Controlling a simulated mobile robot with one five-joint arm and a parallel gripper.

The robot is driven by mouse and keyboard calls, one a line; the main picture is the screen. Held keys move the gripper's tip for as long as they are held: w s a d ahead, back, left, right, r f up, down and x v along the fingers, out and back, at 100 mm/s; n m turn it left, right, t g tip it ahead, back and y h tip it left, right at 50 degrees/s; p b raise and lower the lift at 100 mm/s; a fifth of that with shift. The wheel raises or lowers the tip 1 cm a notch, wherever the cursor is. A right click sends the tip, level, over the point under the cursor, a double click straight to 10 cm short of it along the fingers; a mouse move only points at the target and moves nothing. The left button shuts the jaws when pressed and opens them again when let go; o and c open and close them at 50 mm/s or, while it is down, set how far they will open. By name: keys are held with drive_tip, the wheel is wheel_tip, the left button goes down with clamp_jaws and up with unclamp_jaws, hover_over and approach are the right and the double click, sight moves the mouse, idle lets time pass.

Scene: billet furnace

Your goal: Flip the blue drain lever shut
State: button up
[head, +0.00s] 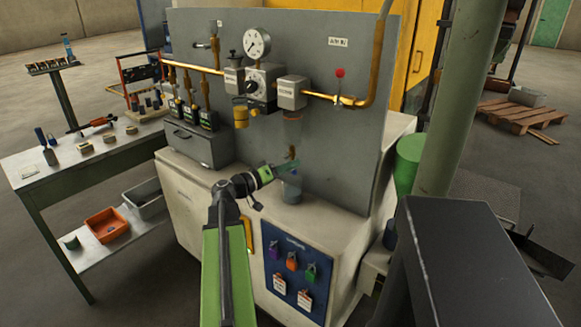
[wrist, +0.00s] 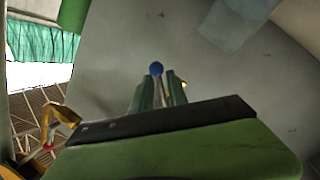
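The blue drain lever's round knob (wrist: 156,69) shows in the wrist view, just beyond the tips of my gripper (wrist: 160,76). The two green fingers stand apart, with the knob in line with the gap, slightly to the left. I cannot tell whether either finger touches it. In the head view my gripper (head: 282,167) reaches toward the grey panel, beneath the brass drain fitting (head: 291,152) and above a bluish cup (head: 290,187).
A grey panel (head: 330,170) stands close behind my gripper. Above are a clear bowl (head: 292,127), a regulator (head: 262,84), a gauge (head: 257,43) and a brass pipe (head: 205,70). A green post (head: 452,110) rises at the right. A workbench (head: 85,165) with tools stands at the left.

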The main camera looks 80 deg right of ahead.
clamp_jaws()
drive_tip(key=shift+d, duration=0.15)
drive_tip(key=n, duration=0.2)
drive_tip(key=n+b, duration=0.1)
drive_tip(key=shift+s+a+r, duration=0.25)
drive_tip(key=shift+s+a, duration=0.05)
drive_tip(key=shift+a, duration=0.05)
drive_tip(key=n, duration=0.1)
drive_tip(key=r+n+h, duration=0.1)
drive_tip(key=n, duration=0.1)
drive_tip(key=shift+s+a+g+h+b, duration=0.1)
drive_tip(key=shift+s+g+h+b, duration=0.05)
drive_tip(key=shift+g+h+b, duration=0.2)
drive_tip(key=shift+r+n+h, duration=0.2)
drive_tip(key=shift+n, duration=0.65)
drive_tip(key=shift+r+n+h, duration=0.15)
drive_tip(key=shift+r+n, duration=0.05)
drive_tip(key=shift+n, duration=0.65)
